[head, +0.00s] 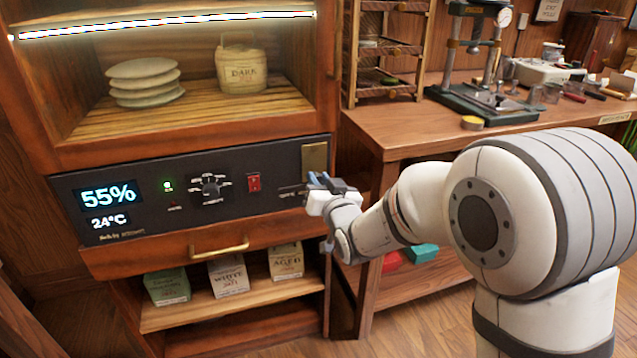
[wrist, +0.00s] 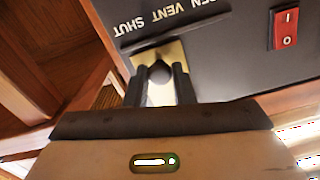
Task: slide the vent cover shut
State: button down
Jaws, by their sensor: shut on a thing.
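The vent cover is a brass plate (head: 314,158) at the right end of the cabinet's dark control panel; it also shows in the wrist view (wrist: 175,50). A dark knob (wrist: 159,71) stands on it. My gripper (head: 309,187) is at the plate's lower part, and in the wrist view its two fingers (wrist: 158,76) are shut on the knob, one on each side. The printed words OPEN VENT SHUT (wrist: 172,15) appear upside down there, and the cover sits by the SHUT end. No open vent slots show; my gripper hides part of the plate.
The panel carries a red rocker switch (head: 254,183), also in the wrist view (wrist: 286,28), a dial (head: 210,189) and a lit display (head: 108,194). A drawer with a brass handle (head: 219,248) is below. A wooden workbench (head: 400,130) stands to the right.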

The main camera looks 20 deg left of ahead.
jog(key=c, duration=1.5)
grip_release()
jog(key=shift+w+d, duration=0.3)
jog(key=shift+d, duration=0.1)
jog(key=o, duration=0.3)
jog(key=shift+s+a, duration=0.1)
jog(key=shift+s+a, duration=0.1)
jog(key=p+v, duration=0.1)
jog(key=v, duration=0.7)
